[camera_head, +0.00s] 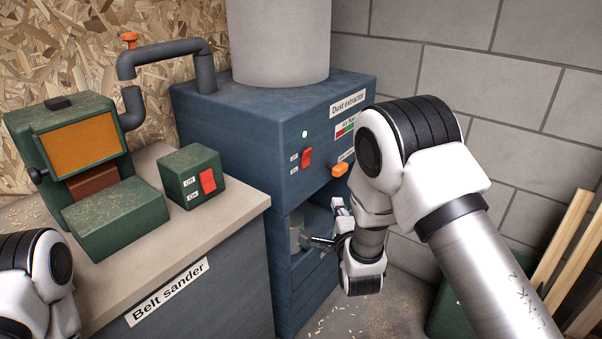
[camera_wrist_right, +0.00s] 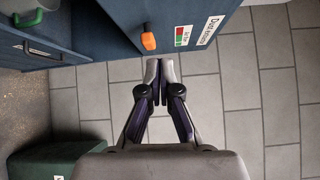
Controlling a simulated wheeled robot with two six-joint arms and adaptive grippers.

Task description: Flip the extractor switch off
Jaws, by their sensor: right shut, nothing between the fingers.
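The blue dust extractor (camera_head: 235,120) stands behind the belt sander bench. Its red rocker switch (camera_head: 306,158) is on the front face, with Off and On labels to its left. I cannot tell which way the rocker is tipped. A small pale-green light (camera_head: 304,134) above it looks lit. My right gripper (camera_head: 310,241) is below the switch, in front of the open lower compartment, apart from the switch. In the right wrist view its fingertips (camera_wrist_right: 161,70) are together and empty. The switch is not visible there. Only a link of my left arm shows; its gripper is out of view.
An orange knob (camera_head: 340,170) sticks out right of the switch and shows in the wrist view (camera_wrist_right: 148,41). The belt sander's own red switch (camera_head: 208,181) is on a green box (camera_head: 180,172). A grey container (camera_head: 296,235) stands in the lower compartment. Planks (camera_head: 562,240) lean at right.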

